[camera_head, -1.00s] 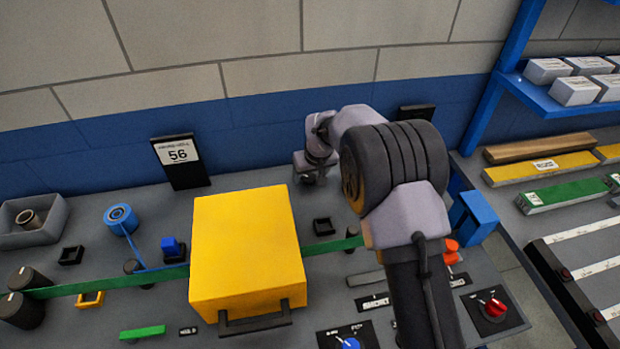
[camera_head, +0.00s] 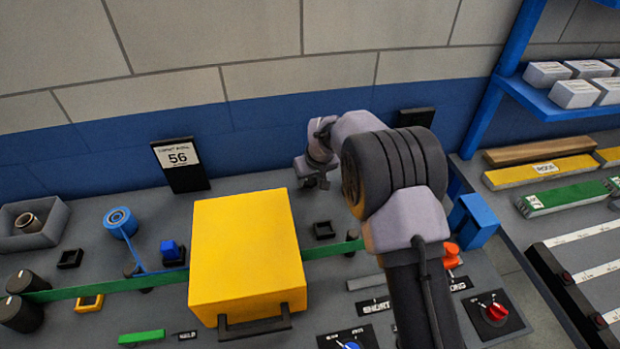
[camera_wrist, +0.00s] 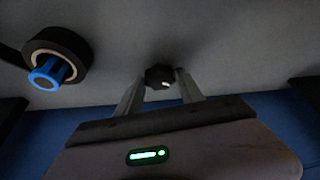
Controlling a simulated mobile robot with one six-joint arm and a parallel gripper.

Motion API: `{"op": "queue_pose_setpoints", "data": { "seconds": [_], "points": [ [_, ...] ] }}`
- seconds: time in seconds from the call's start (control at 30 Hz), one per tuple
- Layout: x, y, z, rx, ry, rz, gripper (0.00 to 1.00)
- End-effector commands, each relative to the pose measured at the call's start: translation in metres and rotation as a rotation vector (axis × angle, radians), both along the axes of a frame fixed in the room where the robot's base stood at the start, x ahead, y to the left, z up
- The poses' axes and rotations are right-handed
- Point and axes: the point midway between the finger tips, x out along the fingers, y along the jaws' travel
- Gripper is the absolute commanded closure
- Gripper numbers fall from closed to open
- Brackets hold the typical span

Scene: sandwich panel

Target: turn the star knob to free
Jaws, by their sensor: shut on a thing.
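The star knob (camera_wrist: 160,76) is a small dark lobed knob with a white mark on its face. It sits between the two fingers of my gripper (camera_wrist: 161,92) in the wrist view, and the gripper is shut on it. In the head view my gripper (camera_head: 317,181) is at the back of the grey panel (camera_head: 250,180), near the blue wall band. The knob cannot be made out there. No wording for its free position is readable.
A large yellow box (camera_head: 245,255) with a dark handle stands left of my arm. A blue-centred dark ring (camera_wrist: 52,70) is left of the knob in the wrist view. A display reading 56 (camera_head: 178,158) stands at the back. A red knob (camera_head: 495,311) sits front right.

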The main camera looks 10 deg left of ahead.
Motion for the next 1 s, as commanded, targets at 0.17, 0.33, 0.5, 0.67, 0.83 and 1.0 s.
{"op": "queue_pose_setpoints", "data": {
  "seconds": [0.17,0.33,0.5,0.67,0.83,1.0],
  "points": [
    [0.0006,-0.0011,-0.0009,0.0,0.002,0.107,0.96],
    [0.0018,-0.0022,-0.0014,0.001,0.002,0.24,0.96],
    [0.0026,-0.0024,-0.0008,0.001,0.001,0.369,0.96],
    [0.0032,-0.003,-0.0003,0.001,0.002,0.471,0.96],
    [0.0035,-0.0029,-0.0003,0.001,0.002,0.55,0.96],
    [0.0038,-0.003,0.0,0.0,0.001,0.594,0.96]
  ]
}}
